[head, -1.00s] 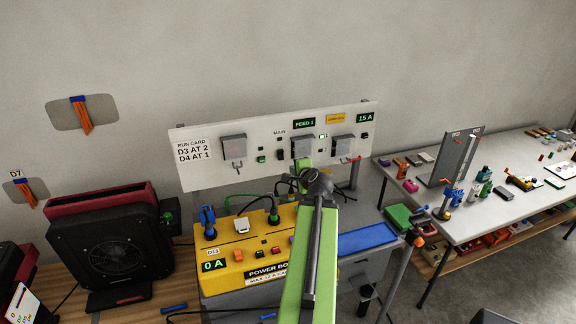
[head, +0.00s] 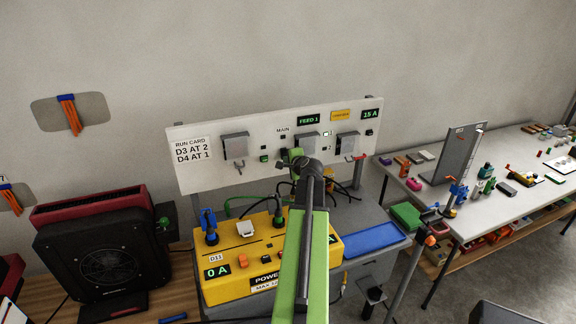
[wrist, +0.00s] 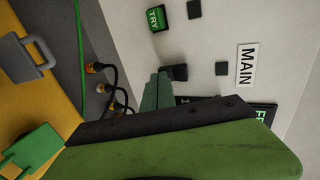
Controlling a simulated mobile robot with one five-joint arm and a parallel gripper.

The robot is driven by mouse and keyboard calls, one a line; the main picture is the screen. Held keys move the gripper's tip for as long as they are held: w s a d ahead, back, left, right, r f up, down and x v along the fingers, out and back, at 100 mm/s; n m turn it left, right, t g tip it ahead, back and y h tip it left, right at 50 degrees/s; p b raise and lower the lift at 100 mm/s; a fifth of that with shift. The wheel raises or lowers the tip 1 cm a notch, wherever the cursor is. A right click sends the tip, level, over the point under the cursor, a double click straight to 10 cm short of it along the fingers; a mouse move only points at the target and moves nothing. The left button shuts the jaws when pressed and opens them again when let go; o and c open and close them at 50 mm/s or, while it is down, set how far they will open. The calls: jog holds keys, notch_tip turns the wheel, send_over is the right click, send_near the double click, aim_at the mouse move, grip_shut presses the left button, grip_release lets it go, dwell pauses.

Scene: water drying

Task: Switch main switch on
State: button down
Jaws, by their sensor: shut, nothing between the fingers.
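The white panel (head: 200,178) stands upright against the wall. Its "MAIN" label (head: 282,130) has a small black square below it and the dark main switch (head: 283,154) lower down. In the wrist view the dark switch (wrist: 177,72) sits in line with the "MAIN" label (wrist: 245,65). My gripper (head: 295,154) is in front of the panel, just right of the switch. In the wrist view my shut, empty fingers (wrist: 158,84) have their tips right beside the switch. I cannot tell whether they touch it. The switch's position is too small to read.
The yellow power box (head: 215,287) with plugs and cables stands below the panel and reads "0 A". A green "FEED 1" display (head: 308,120) and grey boxes are on the panel. A black fan (head: 108,262) is left, and a cluttered table (head: 470,220) is right.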

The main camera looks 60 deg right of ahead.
jog(key=shift+a, duration=0.1)
jog(key=shift+w+d, duration=0.1)
jog(key=shift+d, duration=0.1)
jog(key=shift+r, duration=0.1)
jog(key=shift+r+p, duration=0.7)
jog(key=shift+p, duration=0.1)
